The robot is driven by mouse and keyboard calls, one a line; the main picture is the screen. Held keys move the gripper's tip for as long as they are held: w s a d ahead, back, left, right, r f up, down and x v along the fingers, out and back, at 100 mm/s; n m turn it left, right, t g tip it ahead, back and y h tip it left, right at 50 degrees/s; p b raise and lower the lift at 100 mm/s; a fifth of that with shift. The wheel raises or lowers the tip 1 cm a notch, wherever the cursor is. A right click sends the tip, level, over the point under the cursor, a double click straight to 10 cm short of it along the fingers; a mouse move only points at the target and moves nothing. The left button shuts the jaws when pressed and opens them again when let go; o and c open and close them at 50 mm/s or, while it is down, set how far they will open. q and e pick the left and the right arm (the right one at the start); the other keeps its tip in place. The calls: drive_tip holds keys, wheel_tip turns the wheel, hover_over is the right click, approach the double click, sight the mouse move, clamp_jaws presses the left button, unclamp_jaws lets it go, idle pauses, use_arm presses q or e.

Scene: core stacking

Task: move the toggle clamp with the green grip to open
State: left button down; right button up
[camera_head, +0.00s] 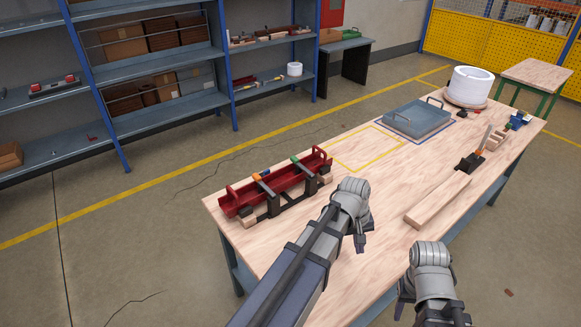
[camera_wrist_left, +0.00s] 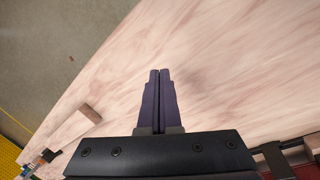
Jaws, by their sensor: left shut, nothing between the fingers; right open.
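A red fixture (camera_head: 243,199) with upright end plates lies at the table's left end. On its front side are two dark toggle clamps, one with a green grip (camera_head: 295,160) and one with an orange grip (camera_head: 257,178). Whether the green-grip clamp's lever is open or closed is too small to tell. My left gripper (camera_head: 361,246) is over the table, right of the fixture and apart from it. Its fingers are shut and empty in the left wrist view (camera_wrist_left: 158,76). My right gripper (camera_head: 403,306) is open, low by the table's near edge, far from the clamps.
A long wooden beam (camera_head: 437,200) lies right of my left gripper. A grey-blue lidded box (camera_head: 418,118) and a white cylinder (camera_head: 470,86) stand at the far end. The yellow-outlined area (camera_head: 365,148) is clear. Shelves (camera_head: 160,60) stand behind the table.

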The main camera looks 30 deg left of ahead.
use_arm(q)
drive_tip(key=w+a+n+t+h+b, duration=0.1)
drive_tip(key=w+a+n+t+h, duration=0.1)
drive_tip(key=w+a+n, duration=0.75)
drive_tip(key=w+a+r+n+t+b, duration=0.1)
drive_tip(key=w+a+n+t, duration=0.3)
drive_tip(key=a, duration=0.7)
drive_tip(key=w+a+r+n+b, duration=0.1)
drive_tip(key=w+a+n, duration=0.1)
drive_tip(key=a+n, duration=0.6)
drive_tip(key=w+a+r+n+t+b, duration=0.1)
drive_tip(key=w+a+r+n+t, duration=0.2)
drive_tip(key=a, duration=1)
drive_tip(key=shift+n, duration=0.25)
drive_tip(key=b+x, duration=0.2)
drive_tip(key=x, duration=0.1)
drive_tip(key=f+b+x, duration=0.1)
drive_tip(key=x, duration=0.2)
drive_tip(key=s+b+x, duration=0.1)
drive_tip(key=b+x, duration=0.1)
drive_tip(key=x, duration=0.2)
drive_tip(key=shift+s+a+f+b, duration=0.1)
drive_tip(key=shift+a+f+b, duration=0.1)
drive_tip(key=shift+b, duration=0.15)
drive_tip(key=shift+w+d+f, duration=0.15)
drive_tip(key=shift+w+d, duration=0.05)
drive_tip(key=shift+w, duration=0.1)
